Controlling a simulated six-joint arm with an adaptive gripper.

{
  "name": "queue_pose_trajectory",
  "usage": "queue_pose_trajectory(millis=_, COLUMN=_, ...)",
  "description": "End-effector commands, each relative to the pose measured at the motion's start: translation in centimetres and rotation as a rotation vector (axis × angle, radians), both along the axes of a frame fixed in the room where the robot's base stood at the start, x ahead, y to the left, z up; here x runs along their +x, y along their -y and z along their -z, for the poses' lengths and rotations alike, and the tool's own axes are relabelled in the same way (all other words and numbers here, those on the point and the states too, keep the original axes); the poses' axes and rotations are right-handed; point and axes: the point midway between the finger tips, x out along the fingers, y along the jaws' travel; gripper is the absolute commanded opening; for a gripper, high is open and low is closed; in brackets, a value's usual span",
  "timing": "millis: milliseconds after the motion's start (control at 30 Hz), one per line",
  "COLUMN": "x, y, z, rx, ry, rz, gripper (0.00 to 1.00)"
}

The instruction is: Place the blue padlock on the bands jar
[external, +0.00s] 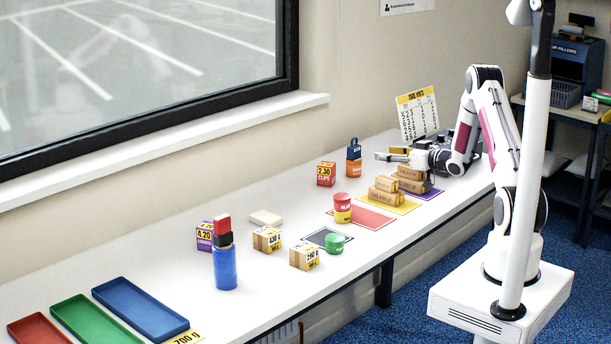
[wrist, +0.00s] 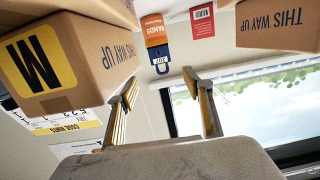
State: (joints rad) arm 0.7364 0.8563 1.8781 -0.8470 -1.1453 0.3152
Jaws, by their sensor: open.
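The blue padlock (external: 354,152) sits on top of the orange bands jar (external: 353,168) at the back of the table. The wrist view is upside down. There the padlock (wrist: 160,56), with a white tag and a grey shackle, adjoins the bands jar (wrist: 154,28), shackle end away from the jar. My gripper (external: 381,156) is level and points left, a short way right of the padlock. In the wrist view its fingers (wrist: 162,80) are apart, with nothing held between them and a gap to the padlock.
Brown cartons (external: 384,190) are stacked on yellow and purple mats near my gripper; one marked M (wrist: 60,60) looms close in the wrist view. A red clips box (external: 326,174) stands left of the jar. A red-and-yellow jar (external: 342,208) stands on a red mat.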

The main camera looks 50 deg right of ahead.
Motion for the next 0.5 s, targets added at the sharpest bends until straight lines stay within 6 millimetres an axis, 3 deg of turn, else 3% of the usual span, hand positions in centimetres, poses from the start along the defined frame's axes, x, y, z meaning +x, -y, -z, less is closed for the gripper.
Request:
queue_pose_trajectory(millis=267, x=0.5, y=-0.6, z=-1.7, rx=-0.03, ry=-0.03, rz=0.018, gripper=0.51)
queue_pose_trajectory(millis=500, x=0.9, y=-2.0, z=-5.1, rx=-0.085, ry=-0.101, rz=0.065, gripper=0.51)
